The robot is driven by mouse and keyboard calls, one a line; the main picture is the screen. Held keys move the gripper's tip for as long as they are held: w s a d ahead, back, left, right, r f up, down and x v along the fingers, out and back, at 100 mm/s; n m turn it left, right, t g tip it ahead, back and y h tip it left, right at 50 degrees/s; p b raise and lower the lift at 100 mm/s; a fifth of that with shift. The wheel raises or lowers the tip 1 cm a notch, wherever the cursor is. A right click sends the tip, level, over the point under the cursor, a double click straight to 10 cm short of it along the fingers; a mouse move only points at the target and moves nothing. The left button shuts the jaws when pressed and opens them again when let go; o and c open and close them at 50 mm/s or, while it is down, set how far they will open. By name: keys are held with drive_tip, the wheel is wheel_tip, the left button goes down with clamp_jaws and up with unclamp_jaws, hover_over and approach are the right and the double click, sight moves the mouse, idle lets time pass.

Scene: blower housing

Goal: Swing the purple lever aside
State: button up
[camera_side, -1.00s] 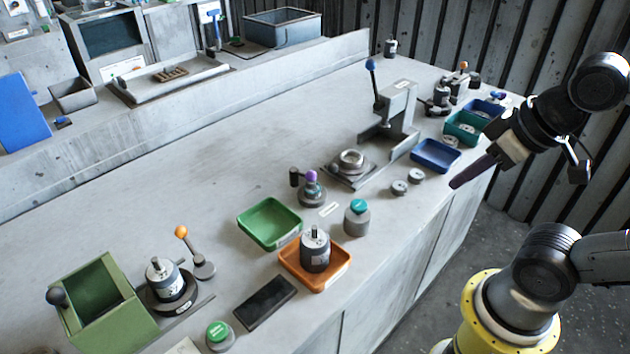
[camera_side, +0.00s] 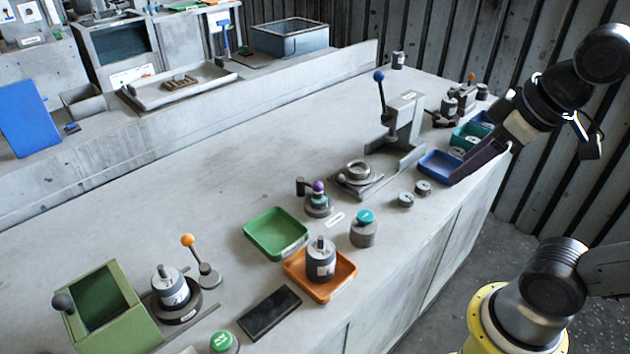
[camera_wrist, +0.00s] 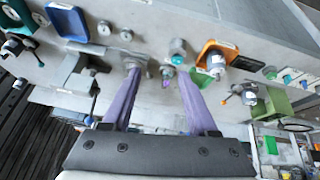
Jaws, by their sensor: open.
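The purple lever has a small purple knob (camera_side: 318,187) on a low round grey base, with a dark cylindrical piece beside it; it stands mid-bench behind the teal-topped cylinder. In the wrist view, the purple knob (camera_wrist: 166,84) shows small between my two purple fingers, well beyond the tips. My gripper (camera_side: 455,182) is at the right, above the bench's right edge by the blue bin, far from the lever. In the wrist view my gripper (camera_wrist: 158,71) has its fingers spread apart with nothing between them.
A teal-topped cylinder (camera_side: 363,228), green tray (camera_side: 276,234), orange tray (camera_side: 342,280) and blue bin (camera_side: 437,165) surround the area. The bench behind the lever is clear.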

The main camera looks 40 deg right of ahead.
drive_tip(key=w+r+n+g, duration=0.1)
drive_tip(key=w+r+n, duration=0.1)
drive_tip(key=w+r, duration=0.45)
drive_tip(key=n+g+h, duration=0.1)
drive_tip(key=n+g, duration=0.2)
hover_over(318, 182)
drive_tip(key=s+a, duration=0.2)
wheel_tip(318, 182, down, 11)
drive_tip(key=f, duration=0.4)
drive_tip(key=w+d+f, duration=0.1)
drive_tip(key=f, duration=0.3)
drive_tip(key=w+f, duration=0.1)
drive_tip(key=f, duration=0.3)
drive_tip(key=shift+d+f, duration=0.25)
drive_tip(key=shift+d, duration=0.15)
clamp_jaws()
